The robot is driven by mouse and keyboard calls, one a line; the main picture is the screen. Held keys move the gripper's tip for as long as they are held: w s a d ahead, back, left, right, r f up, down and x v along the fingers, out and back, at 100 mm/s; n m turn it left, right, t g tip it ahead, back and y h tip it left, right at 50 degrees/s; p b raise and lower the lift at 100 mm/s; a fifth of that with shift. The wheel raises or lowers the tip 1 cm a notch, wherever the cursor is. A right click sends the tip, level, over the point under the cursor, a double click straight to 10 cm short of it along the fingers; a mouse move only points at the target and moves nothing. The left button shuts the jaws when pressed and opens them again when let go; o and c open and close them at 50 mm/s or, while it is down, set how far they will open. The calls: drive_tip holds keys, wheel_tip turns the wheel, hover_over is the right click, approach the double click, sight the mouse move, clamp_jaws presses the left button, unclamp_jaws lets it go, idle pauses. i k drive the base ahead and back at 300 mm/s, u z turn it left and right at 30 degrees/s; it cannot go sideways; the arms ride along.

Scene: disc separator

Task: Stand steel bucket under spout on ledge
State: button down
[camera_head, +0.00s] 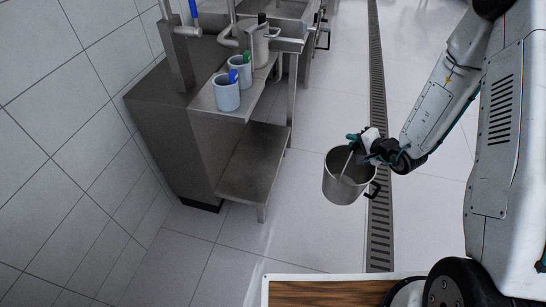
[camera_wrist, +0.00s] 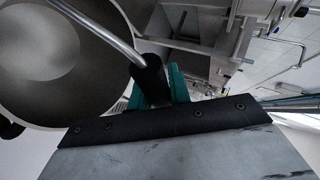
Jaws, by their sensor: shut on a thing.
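The steel bucket (camera_head: 338,192) hangs over the open floor in the head view, right of the steel unit, mouth up and slightly tilted. My gripper (camera_head: 357,144) is shut on its bail handle. The wrist view shows the bucket's empty inside (camera_wrist: 100,70) on the left and my teal gripper fingers (camera_wrist: 160,85) around the handle's black grip. A pipe spout (camera_head: 184,31) juts from a steel post on the unit. A low steel ledge (camera_head: 253,165) projects from the unit below a narrow upper shelf (camera_head: 205,101); the low ledge is bare.
Two pale mugs (camera_head: 227,95) with coloured items and a steel jug (camera_head: 258,45) stand on the upper shelf. A floor drain grate (camera_head: 378,150) runs beside the bucket. A wood-topped surface (camera_head: 330,293) lies at the bottom. The floor between bucket and ledge is clear.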

sight(264, 138)
drive_tip(key=z, duration=0.55)
drive_tip(key=k, duration=0.7)
drive_tip(key=z, duration=0.85)
drive_tip(key=k, duration=0.55)
drive_tip(key=z, duration=0.3)
drive_tip(key=i, duration=2.15)
drive_tip(key=u, duration=0.9)
drive_tip(key=i, duration=0.7)
drive_tip(key=u, duration=1.3)
drive_tip(key=i, duration=0.55)
drive_tip(key=u, duration=0.85)
drive_tip(key=i, duration=0.65)
